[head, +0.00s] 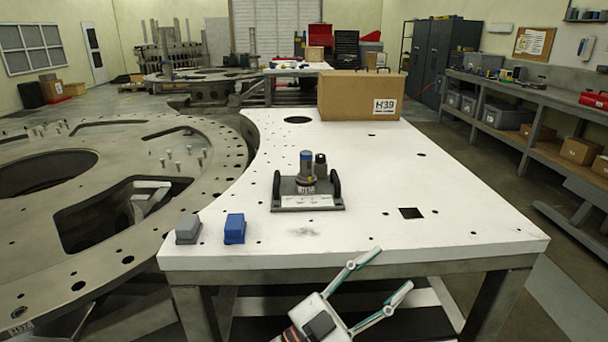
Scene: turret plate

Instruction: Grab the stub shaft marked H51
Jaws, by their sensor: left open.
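A grey fixture (329,203) with black side handles stands on the white tabletop (430,180). Two upright shafts stand close together in it. The left shaft (306,168) is grey with a blue-grey top and has a small tag at its foot that seems to start with H5; the rest is too small to read. The darker shaft (320,166) stands just behind it to the right. My left gripper (391,270) is open and empty at the table's front edge, well short of the fixture, its fingers pointing up and right. My right gripper is not in view.
A grey block (188,229) and a blue block (235,229) sit at the table's front left. A cardboard box (361,96) marked H39 stands at the back. The large round turret plate (215,150) with upright pins lies left. The tabletop right of the fixture is clear.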

